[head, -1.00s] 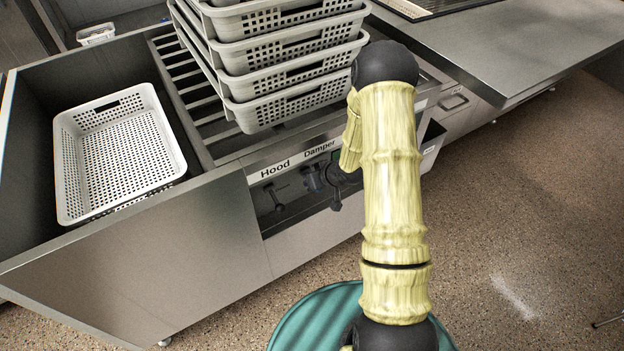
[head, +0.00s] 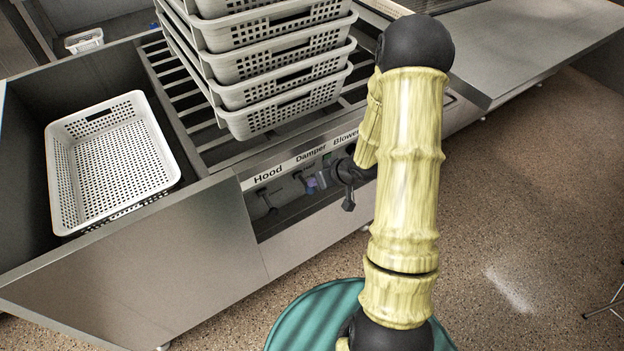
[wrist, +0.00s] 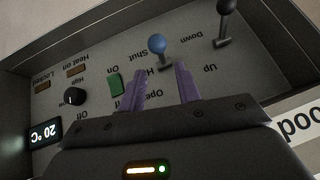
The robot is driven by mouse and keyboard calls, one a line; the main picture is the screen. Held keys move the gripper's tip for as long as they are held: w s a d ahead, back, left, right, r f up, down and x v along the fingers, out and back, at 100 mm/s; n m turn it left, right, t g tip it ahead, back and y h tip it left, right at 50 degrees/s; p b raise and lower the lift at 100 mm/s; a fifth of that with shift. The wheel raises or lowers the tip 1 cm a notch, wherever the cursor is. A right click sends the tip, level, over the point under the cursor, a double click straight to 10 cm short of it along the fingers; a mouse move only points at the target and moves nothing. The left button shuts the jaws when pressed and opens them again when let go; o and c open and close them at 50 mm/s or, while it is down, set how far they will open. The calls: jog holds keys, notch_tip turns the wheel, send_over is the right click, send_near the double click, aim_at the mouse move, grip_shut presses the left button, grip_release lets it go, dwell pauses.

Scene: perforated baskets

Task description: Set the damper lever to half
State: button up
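The damper lever (wrist: 157,45), with a round blue knob on a short dark stem, shows in the wrist view on the upside-down control panel. My gripper (wrist: 159,72) has two purple fingers spread apart, one on each side of the lever's base. The knob stands beyond the fingertips in the picture; I cannot tell whether either finger touches the lever. In the head view my gripper (head: 316,183) is at the panel below the "Damper" label (head: 311,155), and the lever is hard to make out there.
The hood lever (wrist: 225,10) with a dark knob stands close on the right in the wrist view. A green switch (wrist: 115,84), a black dial (wrist: 74,97) and a temperature display (wrist: 44,133) are left. Stacked white baskets (head: 285,105) stand above the panel; another basket (head: 62,185) is left.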

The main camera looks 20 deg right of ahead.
jog(key=p+v, duration=0.2)
jog(key=v, duration=0.6)
jog(key=s+a+r+m+g+h, duration=0.1)
jog(key=s+a+r+g+h, duration=0.1)
jog(key=s+a+r, duration=0.3)
jog(key=s+a+r+m+g+h, duration=0.1)
jog(key=s+a+r+g+h, duration=0.15)
jog(key=s+r, duration=0.45)
notch_tip(320, 180, up, 17)
jog(key=p, duration=1.7)
jog(key=shift+y, duration=0.35)
jog(key=shift+a+t, duration=0.15)
jog(key=shift+t, duration=0.1)
